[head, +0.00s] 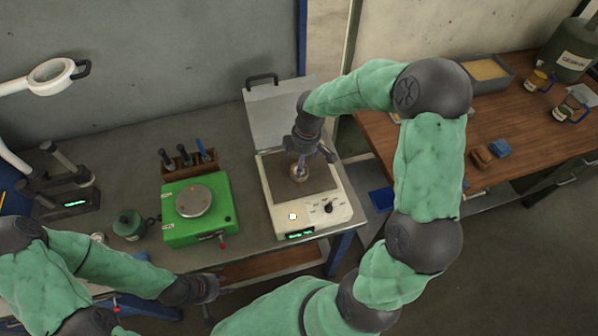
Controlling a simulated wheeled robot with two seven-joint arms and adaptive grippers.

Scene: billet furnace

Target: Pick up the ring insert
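A small brownish ring-like piece (298,171), which looks like the ring insert, is on the dark plate of a cream-coloured heater (268,207). My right gripper (300,165) points down directly over this piece, with its fingertips at or very near it. The fingers are small and partly hidden by the wrist, so I cannot tell whether they are closed on it. My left gripper (217,300) is low in front of the bench edge, away from the piece. Its fingers look spread apart with nothing between them.
A green scale (183,227) with a round metal pan stands left of the heater. Behind it is a wooden rack (188,161) of handled tools. The heater's raised lid (277,112) is behind its plate. A wooden table (535,125) stands at right.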

